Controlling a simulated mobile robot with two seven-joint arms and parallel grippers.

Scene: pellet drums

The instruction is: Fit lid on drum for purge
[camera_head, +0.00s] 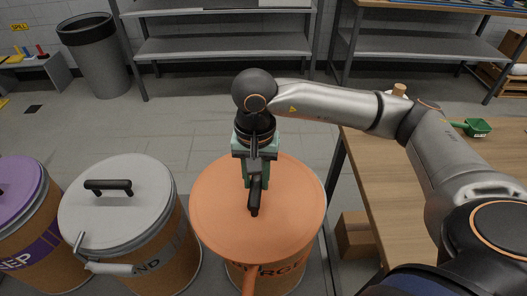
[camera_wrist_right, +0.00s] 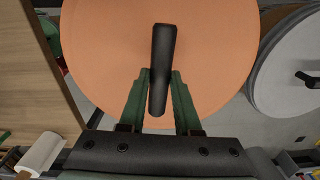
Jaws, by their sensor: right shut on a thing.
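The orange lid (camera_head: 295,204) lies over the top of the drum marked PURGE (camera_head: 284,277). Its black bar handle (camera_head: 254,201) stands up at the middle and also shows in the right wrist view (camera_wrist_right: 163,50). My right gripper (camera_head: 256,182) points down from above, its green fingers shut on the handle, one on each side (camera_wrist_right: 160,76). The lid hides the drum's mouth, and I cannot tell whether it rests on the rim or hangs just above it. An orange lever (camera_head: 248,281) hangs at the drum's front. My left gripper is not in view.
A grey-lidded drum (camera_head: 128,205) stands close on the left, with a purple-lidded drum (camera_head: 18,190) beyond it. A wooden table (camera_head: 385,190) with a green scoop (camera_head: 477,127) is on the right. A cardboard box (camera_head: 355,236) sits below it. Open floor lies behind the drums.

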